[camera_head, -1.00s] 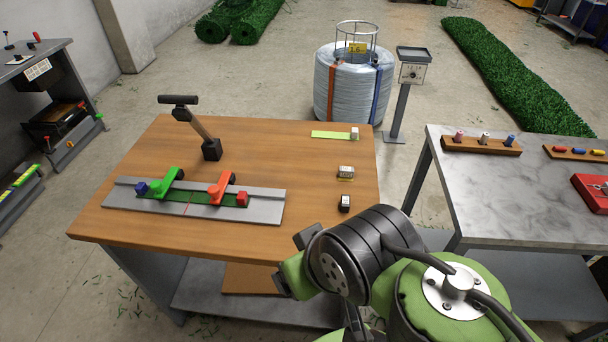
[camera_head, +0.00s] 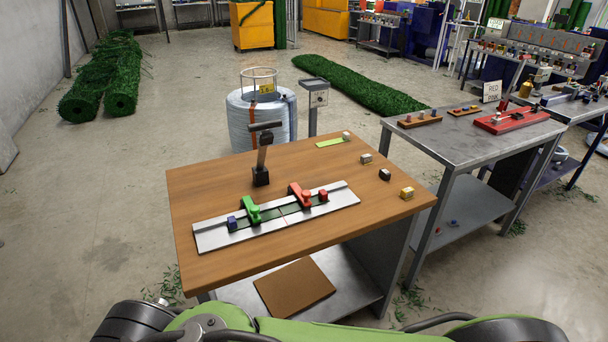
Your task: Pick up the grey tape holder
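Several small tape holders stand in a row along the right side of the wooden table (camera_head: 225,180). A small grey block with a yellowish base (camera_head: 366,158) looks like the grey tape holder. Behind it is a whitish block (camera_head: 346,136) at the end of a yellow-green strip (camera_head: 329,142). In front of it are a black holder (camera_head: 385,175) and a yellow holder (camera_head: 407,193). Nothing touches the grey one. My gripper is out of view; only green and black links of my arm show along the bottom edge.
A metal rail fixture (camera_head: 212,236) with green and red clamps and a lever post (camera_head: 262,165) stand on the table's left and middle. A grey table (camera_head: 455,135) with a red tool (camera_head: 511,121) stands to the right. A wire coil (camera_head: 258,122) is behind.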

